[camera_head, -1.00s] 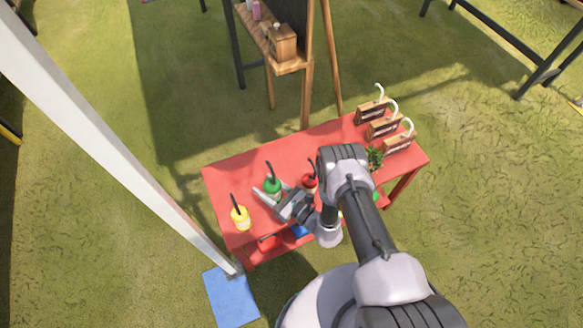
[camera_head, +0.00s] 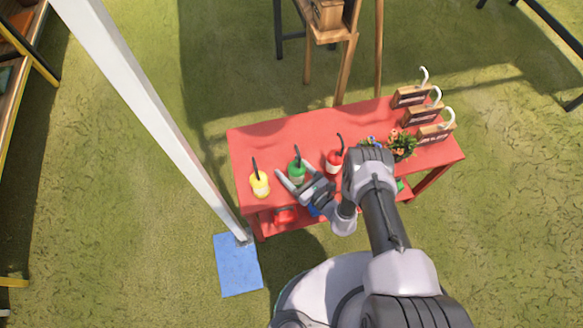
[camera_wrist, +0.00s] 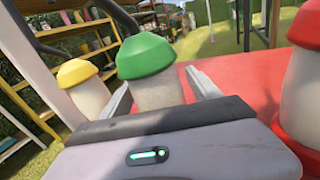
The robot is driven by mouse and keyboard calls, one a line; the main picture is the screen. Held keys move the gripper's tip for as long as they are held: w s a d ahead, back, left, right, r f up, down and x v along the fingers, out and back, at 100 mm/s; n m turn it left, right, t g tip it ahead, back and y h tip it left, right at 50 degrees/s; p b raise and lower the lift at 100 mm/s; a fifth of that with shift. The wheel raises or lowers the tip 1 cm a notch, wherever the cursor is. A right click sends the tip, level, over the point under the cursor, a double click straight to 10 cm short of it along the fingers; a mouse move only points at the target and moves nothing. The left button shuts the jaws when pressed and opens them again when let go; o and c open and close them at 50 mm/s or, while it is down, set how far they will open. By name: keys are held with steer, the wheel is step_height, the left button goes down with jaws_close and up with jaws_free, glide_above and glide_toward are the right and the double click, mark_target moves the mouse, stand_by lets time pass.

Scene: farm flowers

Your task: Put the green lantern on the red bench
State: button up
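The green lantern (camera_head: 297,172) has a green cap, a pale body and a dark curved handle. It stands upright on the red bench (camera_head: 262,145), between a yellow lantern (camera_head: 260,184) and a red lantern (camera_head: 334,162). My gripper (camera_head: 294,178) is at the green lantern, with a finger on each side of its body. In the wrist view the green lantern (camera_wrist: 146,58) rises between the two fingers (camera_wrist: 160,88), which look spread with little gap. The lantern's bottom is hidden there behind my gripper's body.
The yellow lantern (camera_wrist: 85,88) and red lantern (camera_wrist: 302,80) flank my gripper closely. Flower pots (camera_head: 402,145) and wooden crates with white handles (camera_head: 436,132) occupy the bench's right end. A white post (camera_head: 150,110) and blue mat (camera_head: 238,264) are at left.

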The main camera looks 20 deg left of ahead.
steer(key=shift+r+p, duration=0.3)
steer(key=shift+p, duration=0.05)
steer(key=p+v, duration=0.2)
steer(key=v, duration=0.9)
steer(key=shift+w+d+p, duration=0.1)
steer(key=shift+w+p, duration=0.05)
steer(key=shift+p, duration=0.25)
steer(key=shift+s+d+f, duration=0.1)
steer(key=shift+s+d, duration=0.25)
